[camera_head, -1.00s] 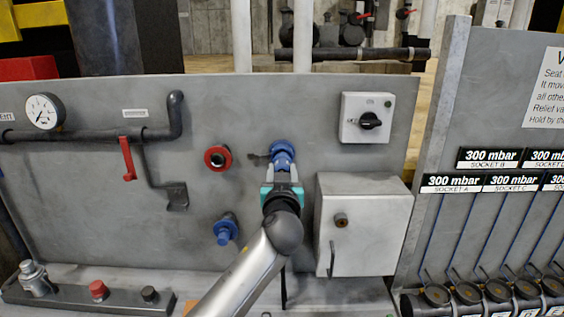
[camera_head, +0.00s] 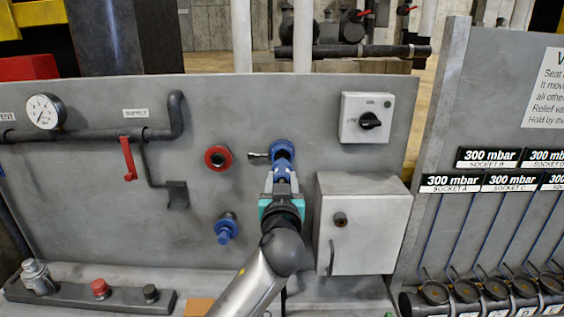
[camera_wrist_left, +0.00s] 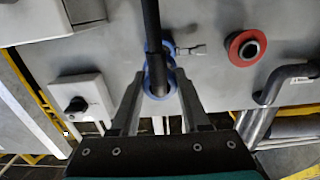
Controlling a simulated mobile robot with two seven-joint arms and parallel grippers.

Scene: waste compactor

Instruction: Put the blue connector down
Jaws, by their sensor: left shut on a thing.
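The blue connector (camera_head: 281,169) is in front of the panel's blue-ringed socket (camera_head: 282,147), in the middle of the head view. My left gripper (camera_head: 281,184) is shut on it from the front and below. In the left wrist view the blue connector (camera_wrist_left: 158,86) sits between the two fingers of my left gripper (camera_wrist_left: 160,108). A dark hose passes in front of part of it there. I cannot tell whether the connector touches the socket ring. My right gripper is not in view.
A red-ringed port (camera_head: 217,158) is left of the socket, and a blue fitting (camera_head: 226,229) is below left. A grey box (camera_head: 362,228) stands close to the right of my gripper. A switch (camera_head: 367,118) is at upper right. A ledge (camera_head: 335,297) runs below the panel.

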